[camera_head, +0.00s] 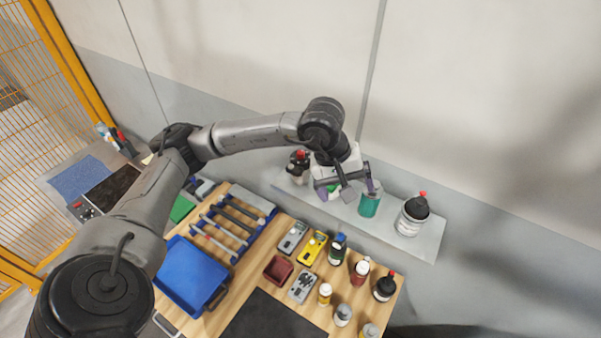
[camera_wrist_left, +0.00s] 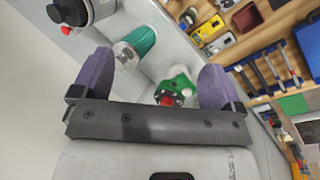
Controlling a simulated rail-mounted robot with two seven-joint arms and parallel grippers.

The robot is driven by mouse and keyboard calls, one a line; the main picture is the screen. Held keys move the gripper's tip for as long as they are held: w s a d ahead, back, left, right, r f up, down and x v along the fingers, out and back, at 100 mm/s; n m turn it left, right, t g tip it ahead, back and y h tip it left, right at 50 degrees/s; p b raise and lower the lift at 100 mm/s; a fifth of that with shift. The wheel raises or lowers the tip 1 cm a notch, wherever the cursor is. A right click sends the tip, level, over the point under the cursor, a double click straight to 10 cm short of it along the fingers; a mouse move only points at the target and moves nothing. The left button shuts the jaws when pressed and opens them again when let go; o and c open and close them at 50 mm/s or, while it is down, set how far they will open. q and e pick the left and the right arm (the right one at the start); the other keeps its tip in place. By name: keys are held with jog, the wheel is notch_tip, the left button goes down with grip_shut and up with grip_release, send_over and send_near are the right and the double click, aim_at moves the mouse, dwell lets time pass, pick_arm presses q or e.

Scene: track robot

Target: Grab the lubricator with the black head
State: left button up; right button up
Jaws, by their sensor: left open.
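A white lubricator with a black head and red tip (camera_head: 413,215) stands at the right end of the wall shelf; its black head (camera_wrist_left: 72,12) shows at the top left of the left wrist view. Another dark-headed, red-tipped bottle (camera_head: 299,165) stands at the shelf's left end, partly hidden by my arm. My left gripper (camera_head: 348,190) is open over the shelf between them, with purple fingertips. In the left wrist view, a green-headed bottle with a red tip (camera_wrist_left: 174,86) appears between the open fingertips (camera_wrist_left: 158,80). I cannot tell its exact depth. My right gripper is not in view.
A teal bottle (camera_head: 370,202) stands beside the gripper on the shelf (camera_head: 428,243). Below, a wooden table (camera_head: 243,288) holds several bottles, meters, a blue bin (camera_head: 188,272) and a tool rack. The wall is close behind the shelf.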

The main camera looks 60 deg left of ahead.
aim_at(301, 154)
pick_arm(q)
jog(key=a+y+b, duration=0.1)
jog(key=a+y, duration=0.1)
jog(key=a, duration=0.3)
jog(key=s+a+r+y, duration=0.1)
jog(key=a+y, duration=0.1)
jog(key=a, duration=0.3)
jog(key=s+a+r+g+y+b, duration=0.1)
jog(key=a+y, duration=0.2)
jog(key=a, duration=0.2)
jog(key=shift+s+a+n+b, duration=0.1)
jog(key=shift+n+b, duration=0.25)
jog(key=shift+n, duration=0.05)
jog(key=x, duration=0.3)
jog(key=shift+a+f+p, duration=0.15)
jog(key=shift+f+p, duration=0.15)
jog(key=shift+w+a+f, duration=0.2)
jog(key=shift+f, duration=0.45)
jog(key=p+x, duration=0.1)
jog(key=x, duration=0.2)
jog(key=shift+w+a+f+p, duration=0.2)
jog(key=shift+a+f+p, duration=0.05)
jog(key=shift+f+p, duration=0.1)
jog(key=shift+w+a+f, duration=0.15)
jog(key=shift+a+f, duration=0.1)
jog(key=shift+f, duration=0.4)
jog(key=c, duration=0.8)
jog(key=shift+c, duration=1.4)
